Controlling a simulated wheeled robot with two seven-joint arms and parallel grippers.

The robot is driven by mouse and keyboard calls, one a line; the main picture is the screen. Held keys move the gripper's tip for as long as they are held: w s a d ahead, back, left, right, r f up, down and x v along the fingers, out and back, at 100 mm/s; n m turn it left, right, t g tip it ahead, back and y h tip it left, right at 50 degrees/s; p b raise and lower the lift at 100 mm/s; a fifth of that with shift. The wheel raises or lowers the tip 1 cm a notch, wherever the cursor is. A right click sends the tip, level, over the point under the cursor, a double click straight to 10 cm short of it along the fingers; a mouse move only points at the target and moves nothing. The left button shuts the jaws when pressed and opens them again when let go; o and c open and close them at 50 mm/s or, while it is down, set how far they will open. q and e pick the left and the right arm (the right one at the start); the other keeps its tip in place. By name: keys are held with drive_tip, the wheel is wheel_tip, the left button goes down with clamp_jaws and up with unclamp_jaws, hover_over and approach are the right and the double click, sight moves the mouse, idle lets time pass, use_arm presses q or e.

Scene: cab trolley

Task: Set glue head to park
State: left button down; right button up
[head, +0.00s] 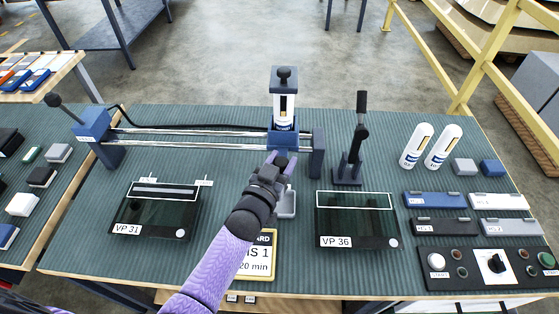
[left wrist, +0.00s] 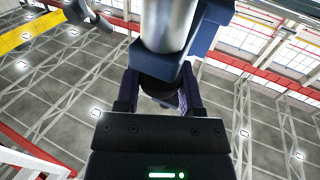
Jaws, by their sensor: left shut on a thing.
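The glue head (head: 283,132) is a blue carriage on two steel rails (head: 190,143), carrying an upright white cartridge (head: 286,105) with a dark knob on top. It stands near the right end of the rails, close to the right blue-grey end block (head: 318,152). My left gripper (head: 281,160) is at the front of the glue head. In the left wrist view, its fingers (left wrist: 158,92) close on a dark round part (left wrist: 158,84) below the blue body (left wrist: 207,28) and silver cylinder. My right gripper is not in view. No park marking is readable.
A lever on a left end block (head: 95,138) and a black toggle clamp (head: 350,150) flank the rails. Dark fixtures VP 31 (head: 155,222) and VP 36 (head: 358,228), a yellow-edged card (head: 262,262), two white bottles (head: 416,146) and a control panel (head: 465,270) share the bench.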

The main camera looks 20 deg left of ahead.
use_arm(q)
drive_tip(key=shift+d, duration=0.1)
drive_tip(key=c, duration=0.7)
unclamp_jaws()
drive_tip(key=o, duration=0.5)
drive_tip(key=shift+d, duration=0.2)
drive_tip(key=shift+a, duration=0.1)
drive_tip(key=shift+s, duration=0.2)
drive_tip(key=s, duration=0.3)
drive_tip(key=s+a+p, duration=0.1)
drive_tip(key=s, duration=0.2)
drive_tip(key=s+p, duration=0.1)
drive_tip(key=s, duration=0.2)
drive_tip(key=shift+s+a, duration=0.15)
drive_tip(key=shift+a, duration=0.15)
